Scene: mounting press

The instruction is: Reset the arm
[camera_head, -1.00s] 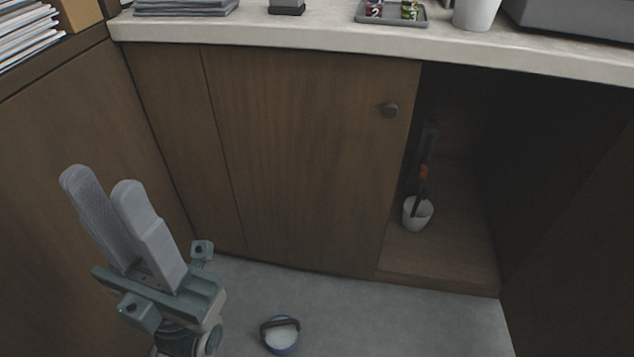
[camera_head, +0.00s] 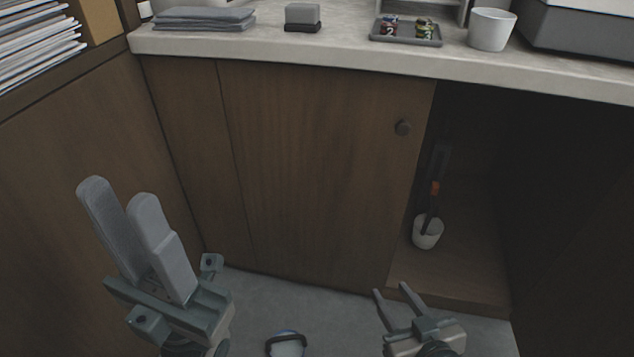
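My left gripper (camera_head: 118,194) is at the lower left, pointing up, in front of the wooden side panel. Its two grey fingers stand a little apart with nothing between them. My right gripper (camera_head: 391,290) is low in the picture, in front of the cabinet's base near the open compartment. Its two thin fingers are apart and empty. Neither gripper appears to touch anything. Most of both arms is out of view.
A white cup (camera_head: 428,232) holding a dark tool stands in the open compartment. The counter (camera_head: 340,62) carries a grey tray (camera_head: 407,41), a white cup (camera_head: 491,29) and folded cloths (camera_head: 204,18). Grey floor lies below.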

